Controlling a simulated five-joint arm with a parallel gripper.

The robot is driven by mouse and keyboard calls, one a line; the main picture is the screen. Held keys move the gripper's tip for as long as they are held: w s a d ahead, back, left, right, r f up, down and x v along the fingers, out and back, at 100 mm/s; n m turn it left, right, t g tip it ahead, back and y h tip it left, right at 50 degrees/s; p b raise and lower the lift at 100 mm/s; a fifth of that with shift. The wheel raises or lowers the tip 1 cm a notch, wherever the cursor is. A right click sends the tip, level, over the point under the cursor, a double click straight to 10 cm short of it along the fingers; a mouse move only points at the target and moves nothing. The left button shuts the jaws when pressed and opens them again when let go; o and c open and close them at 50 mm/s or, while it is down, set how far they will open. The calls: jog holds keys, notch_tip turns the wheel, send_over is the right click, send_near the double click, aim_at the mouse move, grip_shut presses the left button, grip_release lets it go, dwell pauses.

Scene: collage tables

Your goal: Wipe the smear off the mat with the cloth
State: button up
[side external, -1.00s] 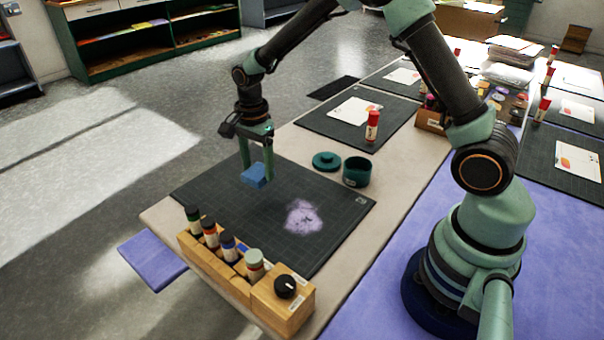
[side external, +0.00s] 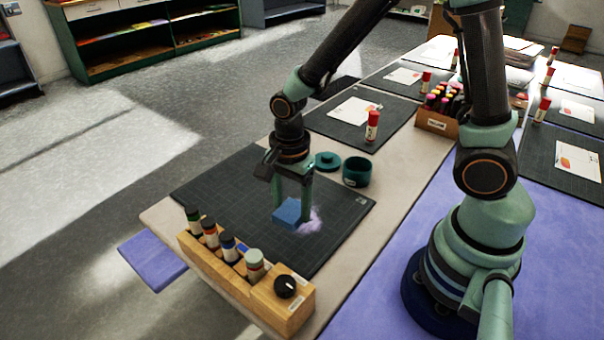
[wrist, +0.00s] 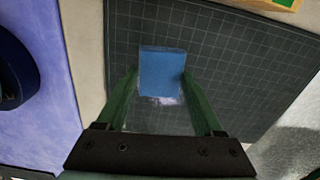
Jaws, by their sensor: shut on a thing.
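The blue folded cloth (side external: 288,213) is between the fingers of my gripper (side external: 291,212), which is shut on it. It also shows in the wrist view (wrist: 162,72) between the green fingers (wrist: 160,84). The pale purple smear (side external: 311,222) lies on the dark gridded mat (side external: 225,190). The cloth and gripper cover part of the smear in the side view. In the wrist view a little of the smear (wrist: 165,101) shows at the cloth's near edge. The cloth is low, at or just above the mat; I cannot tell if it touches.
A wooden rack (side external: 240,285) with several bottles stands along the mat's front edge. A teal pot (side external: 356,171) and its lid (side external: 327,160) stand just behind the mat. A red glue stick (side external: 372,126) stands farther back. The mat's left part is clear.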

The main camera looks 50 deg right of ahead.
jog(key=shift+s+f, duration=0.15)
jog(key=shift+f, duration=1.95)
jog(key=shift+f, duration=0.4)
jog(key=shift+d, duration=0.1)
